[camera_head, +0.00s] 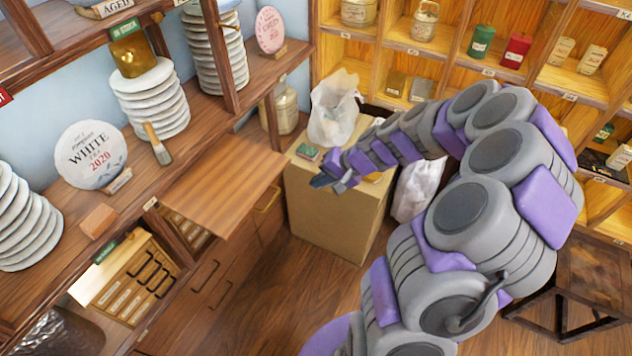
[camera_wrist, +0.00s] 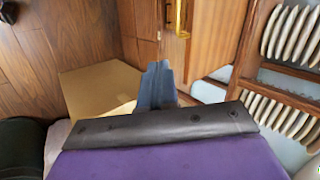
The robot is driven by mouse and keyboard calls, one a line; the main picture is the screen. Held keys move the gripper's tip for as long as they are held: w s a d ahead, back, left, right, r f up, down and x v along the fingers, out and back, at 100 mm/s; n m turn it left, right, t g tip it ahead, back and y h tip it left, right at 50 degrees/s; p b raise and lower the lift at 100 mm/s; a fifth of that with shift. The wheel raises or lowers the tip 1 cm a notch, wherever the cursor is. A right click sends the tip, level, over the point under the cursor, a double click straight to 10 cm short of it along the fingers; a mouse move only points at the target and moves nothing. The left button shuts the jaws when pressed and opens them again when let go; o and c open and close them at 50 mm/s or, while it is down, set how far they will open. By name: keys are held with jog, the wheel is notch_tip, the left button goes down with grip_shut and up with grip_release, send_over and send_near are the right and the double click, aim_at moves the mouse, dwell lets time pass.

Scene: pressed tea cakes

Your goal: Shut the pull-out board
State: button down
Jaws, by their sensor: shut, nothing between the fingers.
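The pull-out board (camera_head: 222,185) is a flat brown wooden panel. It sticks out from the shelf unit on the left, over the drawers, so it stands open. My gripper (camera_head: 328,182) is to the right of the board, apart from it, above the cardboard box. In the wrist view my gripper (camera_wrist: 157,80) shows its blue-grey fingers shut together and empty. There a smooth brown panel (camera_wrist: 218,40), which looks like the board, lies beyond and to the right of the fingertips.
A cardboard box (camera_head: 330,215) stands right of the board, with a plastic bag (camera_head: 333,108) on top. A brass handle (camera_head: 267,199) sits below the board. A brush (camera_head: 157,144) and stacked tea cakes (camera_head: 152,98) are on the shelf behind. A stool (camera_head: 570,285) stands at right.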

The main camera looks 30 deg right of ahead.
aim_at(216, 160)
jog(key=w+a+r+b+x, duration=0.1)
jog(key=b+x, duration=0.1)
jog(key=x, duration=0.8)
jog(key=shift+w+a+b, duration=0.3)
jog(key=shift+a+b, duration=0.05)
jog(key=shift+a, duration=0.05)
jog(key=shift+w, duration=0.1)
jog(key=w+a+p, duration=0.1)
jog(key=w+a, duration=0.4)
jog(key=w, duration=0.1)
jog(key=w+a+p, duration=0.1)
jog(key=w+a, duration=0.4)
jog(key=w, duration=0.2)
jog(key=w+a+p, duration=0.1)
jog(key=w+a, duration=0.4)
jog(key=w, duration=0.2)
jog(key=shift+w+a, duration=0.1)
jog(key=shift+w, duration=0.1)
